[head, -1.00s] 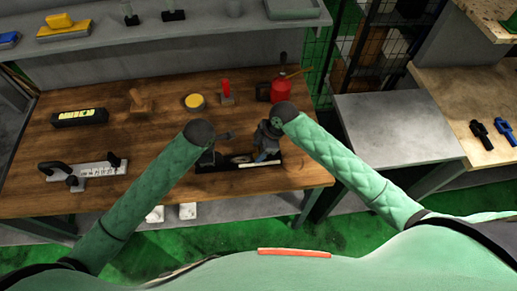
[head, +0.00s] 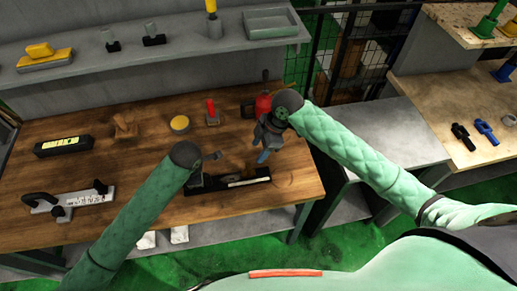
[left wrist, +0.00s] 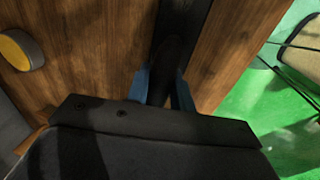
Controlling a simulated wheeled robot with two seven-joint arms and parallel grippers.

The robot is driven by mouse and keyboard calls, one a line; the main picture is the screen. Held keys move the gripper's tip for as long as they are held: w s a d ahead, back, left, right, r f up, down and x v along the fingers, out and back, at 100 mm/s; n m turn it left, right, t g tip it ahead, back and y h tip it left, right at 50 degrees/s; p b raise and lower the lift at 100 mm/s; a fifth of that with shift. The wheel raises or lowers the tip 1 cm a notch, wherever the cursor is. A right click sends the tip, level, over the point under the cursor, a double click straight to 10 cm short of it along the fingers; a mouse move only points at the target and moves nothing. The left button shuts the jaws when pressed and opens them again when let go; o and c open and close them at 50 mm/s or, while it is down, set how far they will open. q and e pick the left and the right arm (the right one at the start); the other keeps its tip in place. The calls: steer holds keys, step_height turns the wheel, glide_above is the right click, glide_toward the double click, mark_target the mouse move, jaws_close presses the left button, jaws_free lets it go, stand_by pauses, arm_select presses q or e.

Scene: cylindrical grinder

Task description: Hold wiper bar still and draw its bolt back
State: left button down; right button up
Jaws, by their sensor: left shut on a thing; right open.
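The black wiper bar (head: 206,187) lies near the front edge of the wooden bench, with a pale strip along its right half. In the left wrist view it is a dark bar (left wrist: 182,28) running away from me. My left gripper (left wrist: 163,90) is shut on it, its blue fingers on both sides; in the head view the forearm hides most of that grip at the bar's left end. My right gripper (head: 263,152) is open and empty, above and behind the bar's right end, apart from it. The bolt is too small to make out surely.
A red can (head: 263,104) stands close behind my right gripper. A red-handled tool (head: 212,113), a yellow-topped round tin (head: 180,124) and a wooden block (head: 124,125) stand farther back. A pale plate with black handles (head: 72,200) lies left. The bench right of the bar is clear.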

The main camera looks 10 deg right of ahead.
arm_select(q)
steer(key=c, duration=1.1)
jaws_free()
steer(key=shift+c, duration=0.2)
steer(key=shift+r, duration=0.1)
step_height(320, 180, up, 12)
steer(key=s, duration=0.2)
steer(key=shift+s+f, duration=0.15)
steer(key=shift+f, duration=0.05)
